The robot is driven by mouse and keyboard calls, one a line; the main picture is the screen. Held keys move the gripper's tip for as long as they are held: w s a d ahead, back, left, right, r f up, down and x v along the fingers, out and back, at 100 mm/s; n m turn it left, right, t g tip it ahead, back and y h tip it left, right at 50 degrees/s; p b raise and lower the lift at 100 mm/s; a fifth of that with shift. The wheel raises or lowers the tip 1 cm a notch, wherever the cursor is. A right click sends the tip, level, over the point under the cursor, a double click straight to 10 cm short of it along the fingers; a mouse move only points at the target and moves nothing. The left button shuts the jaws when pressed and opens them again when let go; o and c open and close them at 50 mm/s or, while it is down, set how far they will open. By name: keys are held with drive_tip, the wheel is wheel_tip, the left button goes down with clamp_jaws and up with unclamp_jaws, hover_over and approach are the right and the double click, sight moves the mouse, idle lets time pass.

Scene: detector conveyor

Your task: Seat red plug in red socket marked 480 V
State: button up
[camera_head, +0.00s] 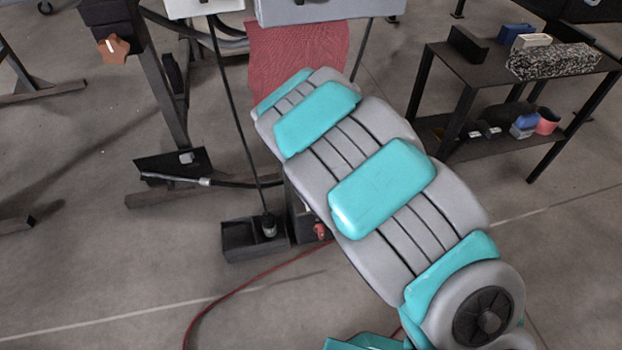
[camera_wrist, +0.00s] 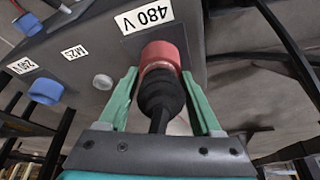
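In the wrist view the red socket (camera_wrist: 160,54) sits on a grey box face, below a white label reading 480 V (camera_wrist: 144,16). The plug (camera_wrist: 160,92) shows its black ribbed body, narrowing toward my palm; its front end is at the red ring. How deep it sits cannot be told. My gripper (camera_wrist: 160,78) has its two green fingers on either side of the plug's front, close against it. In the head view my grey and teal arm hides the gripper, plug and socket.
A blue socket (camera_wrist: 45,91) labelled 240 V and a grey round knob (camera_wrist: 102,82) are left of the red socket. In the head view a dark table (camera_head: 475,72) stands right, a dark open box (camera_head: 240,241) is on the floor, and a red cable (camera_head: 235,292) crosses the floor.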

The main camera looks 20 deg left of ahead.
clamp_jaws()
idle(0.3)
drive_tip(key=shift+w+r, duration=0.1)
drive_tip(key=shift+r, duration=1.65)
drive_tip(key=s+d, duration=0.2)
drive_tip(key=s, duration=0.6)
drive_tip(key=s+d+r+p, duration=0.1)
drive_tip(key=s, duration=0.6)
drive_tip(key=shift+s+d+r, duration=0.25)
drive_tip(key=shift+s+d, duration=0.15)
